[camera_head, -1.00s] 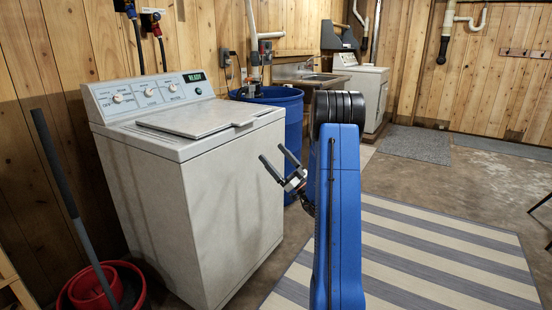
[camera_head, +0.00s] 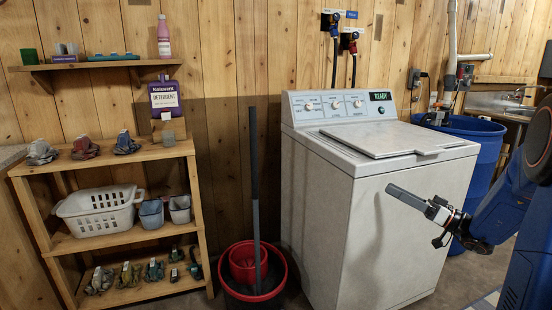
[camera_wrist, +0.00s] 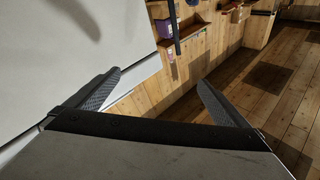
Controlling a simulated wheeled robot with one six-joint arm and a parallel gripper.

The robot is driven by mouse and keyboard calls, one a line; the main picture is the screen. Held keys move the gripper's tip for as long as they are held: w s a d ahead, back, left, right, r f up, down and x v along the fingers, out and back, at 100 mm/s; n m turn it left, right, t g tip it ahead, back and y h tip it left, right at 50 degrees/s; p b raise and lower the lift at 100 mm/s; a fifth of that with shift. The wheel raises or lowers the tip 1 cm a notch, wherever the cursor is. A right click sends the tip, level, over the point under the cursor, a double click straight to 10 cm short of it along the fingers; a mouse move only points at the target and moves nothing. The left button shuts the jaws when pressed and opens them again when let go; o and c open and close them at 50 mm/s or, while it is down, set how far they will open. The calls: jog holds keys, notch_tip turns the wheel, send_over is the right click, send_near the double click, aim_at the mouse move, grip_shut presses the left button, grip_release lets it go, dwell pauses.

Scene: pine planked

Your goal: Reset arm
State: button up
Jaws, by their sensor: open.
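My gripper (camera_head: 391,190) is at the right of the head view, in front of the washing machine's front panel. It is held up in the air and points left. In the wrist view (camera_wrist: 159,78) its two dark fingers are spread wide with nothing between them. My blue arm reaches in from the right edge. The white washing machine (camera_head: 330,220) has its lid shut and its display reads READY. In the wrist view its pale side fills the upper left.
A wooden shelf unit (camera_head: 125,155) with a white basket (camera_head: 98,222) and small items stands left. A red and black bucket (camera_head: 240,290) with a leaning handle sits beside the washer. A blue barrel (camera_head: 487,135) stands behind my arm.

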jog(key=s+a+f+m+g+h, duration=0.1)
jog(key=s+a+f+g+h, duration=0.15)
jog(key=s+a+g, duration=0.5)
jog(key=s+a+f+g+h, duration=0.2)
jog(key=s+a+g+h, duration=0.1)
jog(key=s+a, duration=0.85)
jog(key=s+d+f+m+h, duration=0.1)
jog(key=s+f+h, duration=0.15)
jog(key=s, duration=0.35)
jog(key=s+d+f+m+h, duration=0.1)
jog(key=s+f+m+h, duration=0.15)
jog(key=s, duration=0.25)
jog(key=s+d+m+t+h, duration=0.2)
jog(key=s+d+t+h, duration=0.1)
jog(key=s+d+h, duration=0.2)
jog(key=shift+s+d+h, duration=0.25)
jog(key=shift+d+h, duration=0.7)
jog(key=shift+d, duration=0.8)
